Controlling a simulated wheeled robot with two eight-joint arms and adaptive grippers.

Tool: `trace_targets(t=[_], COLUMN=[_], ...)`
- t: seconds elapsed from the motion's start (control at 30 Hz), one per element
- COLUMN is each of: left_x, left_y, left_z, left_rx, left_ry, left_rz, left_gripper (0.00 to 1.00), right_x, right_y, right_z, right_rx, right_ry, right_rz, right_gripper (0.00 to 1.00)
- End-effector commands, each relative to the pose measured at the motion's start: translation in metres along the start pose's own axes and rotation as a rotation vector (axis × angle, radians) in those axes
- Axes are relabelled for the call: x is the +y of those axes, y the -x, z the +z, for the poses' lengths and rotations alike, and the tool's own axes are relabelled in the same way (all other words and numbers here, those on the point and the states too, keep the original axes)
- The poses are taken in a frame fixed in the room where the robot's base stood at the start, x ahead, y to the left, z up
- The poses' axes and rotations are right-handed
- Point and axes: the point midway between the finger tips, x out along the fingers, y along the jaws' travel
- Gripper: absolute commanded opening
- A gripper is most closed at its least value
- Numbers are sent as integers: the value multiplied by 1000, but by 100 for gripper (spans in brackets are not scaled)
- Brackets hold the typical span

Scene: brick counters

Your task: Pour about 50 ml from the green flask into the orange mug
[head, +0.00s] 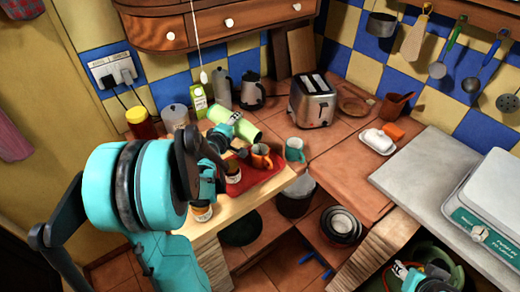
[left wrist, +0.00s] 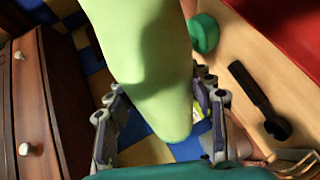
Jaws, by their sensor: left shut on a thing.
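The light green flask (head: 241,128) is tilted well over in the air above the counter, its lower right end a little above and left of the orange mug. My left gripper (head: 225,132) is shut on the flask. In the left wrist view, the flask (left wrist: 150,70) fills the middle between the two fingers (left wrist: 160,118). The orange mug (head: 261,157) stands upright on a red tray (head: 268,174). Its inside and any stream from the flask cannot be made out. My right arm (head: 428,283) shows only partly at the bottom right; its jaws are unclear.
A teal mug (head: 295,150) stands just right of the orange mug. Jars (head: 201,211) stand near the counter's front edge, close to my left arm. A toaster (head: 313,101), a carton (head: 198,101) and dark canisters (head: 252,92) stand behind. Tiles right of the teal mug are clear.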

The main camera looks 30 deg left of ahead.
Motion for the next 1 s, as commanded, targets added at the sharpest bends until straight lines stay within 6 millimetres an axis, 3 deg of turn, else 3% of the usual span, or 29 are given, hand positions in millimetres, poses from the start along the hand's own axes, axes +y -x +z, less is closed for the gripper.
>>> trace_targets(t=[0.07,0.17,0.23,0.6,1.0], left_x=[-6,-34,-20,-5,-7], left_y=[-3,-18,-12,-5,-5], left_z=[-3,-10,-8,-6,-5], left_rx=[-21,-118,-156,-215,-221], left_ry=[54,279,353,481,492], left_rz=[-21,-109,-137,-189,-194], left_gripper=[5,5,5,5,5], right_x=[0,0,0,0,0], right_y=[0,-4,8,20,19], right_z=[0,3,-5,-15,-13], right_rx=[0,0,0,0,0], right_ry=[0,0,0,0,0], right_rz=[0,0,0,0,0], right_gripper=[40,40,40,40,40])
